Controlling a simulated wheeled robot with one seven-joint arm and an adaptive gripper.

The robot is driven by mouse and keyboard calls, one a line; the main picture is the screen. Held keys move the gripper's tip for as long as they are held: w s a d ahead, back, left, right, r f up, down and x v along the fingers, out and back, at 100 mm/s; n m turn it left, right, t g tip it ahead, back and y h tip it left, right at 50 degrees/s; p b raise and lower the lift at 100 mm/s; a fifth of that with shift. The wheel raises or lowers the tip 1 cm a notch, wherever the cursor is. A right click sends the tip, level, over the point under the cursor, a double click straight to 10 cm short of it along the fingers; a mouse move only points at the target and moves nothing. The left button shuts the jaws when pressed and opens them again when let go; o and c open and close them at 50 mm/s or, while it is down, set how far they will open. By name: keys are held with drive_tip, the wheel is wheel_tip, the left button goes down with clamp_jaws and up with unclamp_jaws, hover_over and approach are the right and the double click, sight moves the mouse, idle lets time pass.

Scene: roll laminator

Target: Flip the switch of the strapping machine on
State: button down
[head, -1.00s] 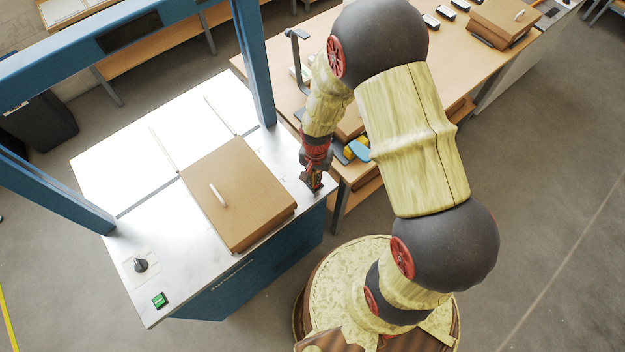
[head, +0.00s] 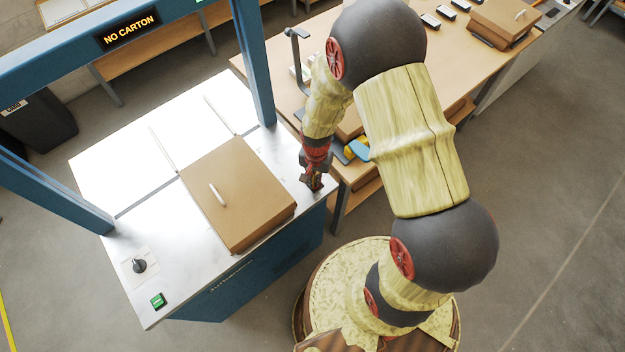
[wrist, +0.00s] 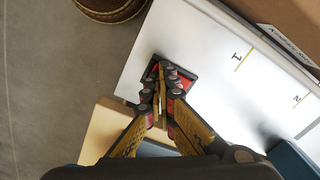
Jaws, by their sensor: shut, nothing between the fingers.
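The strapping machine (head: 150,200) has a white top and a blue frame, and its display (head: 128,30) reads "NO CARTON" in lit letters. A green light shows at the upper edge of the frame. My gripper (head: 315,184) is shut and empty, pointing down at the right corner of the machine's top. In the wrist view, the closed fingertips (wrist: 163,68) are over a dark switch plate (wrist: 187,73) with red parts. The fingers cover much of the switch, so I cannot tell its rocker's tilt or whether they touch it.
A closed brown carton (head: 238,185) with a white handle lies on the machine top, left of my gripper. A black knob (head: 139,265) and a green button (head: 158,300) are at the near left corner. A wooden workbench (head: 275,70) stands close behind my gripper.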

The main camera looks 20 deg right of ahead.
drive_tip(key=shift+s, duration=0.1)
drive_tip(key=shift+r+p, duration=2.45)
drive_tip(key=shift+r, duration=1.05)
